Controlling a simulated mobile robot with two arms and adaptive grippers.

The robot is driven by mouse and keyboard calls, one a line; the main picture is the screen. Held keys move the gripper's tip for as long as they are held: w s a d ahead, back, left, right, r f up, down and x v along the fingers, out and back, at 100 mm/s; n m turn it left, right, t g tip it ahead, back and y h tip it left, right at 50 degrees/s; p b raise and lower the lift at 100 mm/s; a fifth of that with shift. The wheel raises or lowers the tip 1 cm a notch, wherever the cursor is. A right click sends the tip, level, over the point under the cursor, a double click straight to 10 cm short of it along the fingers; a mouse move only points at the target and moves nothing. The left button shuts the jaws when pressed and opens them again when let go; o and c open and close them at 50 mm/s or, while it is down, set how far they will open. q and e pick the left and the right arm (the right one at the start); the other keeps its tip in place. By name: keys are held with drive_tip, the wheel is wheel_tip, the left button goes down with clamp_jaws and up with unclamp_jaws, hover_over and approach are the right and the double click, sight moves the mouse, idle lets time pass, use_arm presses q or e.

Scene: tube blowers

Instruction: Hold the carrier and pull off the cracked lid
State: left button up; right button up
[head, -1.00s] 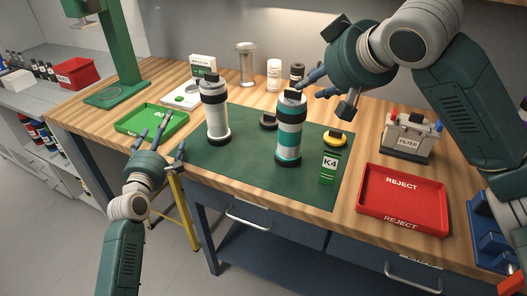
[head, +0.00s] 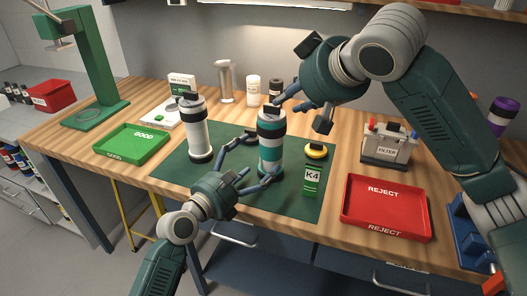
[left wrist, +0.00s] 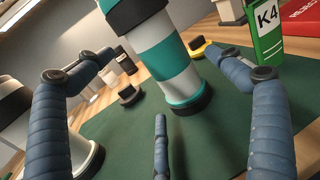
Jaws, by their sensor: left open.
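The teal-and-white banded carrier (head: 271,155) stands upright on the green mat (head: 225,200). Its dark lid (head: 271,108) is on top; any crack is too small to see. My left gripper (head: 260,156) is open at the carrier's left side, its fingers spread on either side of the tube's middle. In the left wrist view the carrier (left wrist: 168,62) stands beyond the open fingers, with a gap to them. My right gripper (head: 299,112) is at the lid's upper right, fingers spread; whether a fingertip touches the lid cannot be told.
A white carrier (head: 198,140) stands at left on the mat. A green K4 block (head: 312,182) and yellow disc (head: 316,151) are close on the right. A black disc (left wrist: 130,96) lies behind. The green GOOD tray (head: 130,141) and red REJECT tray (head: 384,212) flank the mat.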

sight(268, 148)
use_arm(q)
drive_tip(key=x, duration=0.7)
drive_tip(key=shift+w+d, duration=0.1)
drive_tip(key=shift+w, duration=0.1)
drive_tip(key=shift+c, duration=0.3)
drive_tip(key=c, duration=1.4)
drive_tip(key=o, duration=1.4)
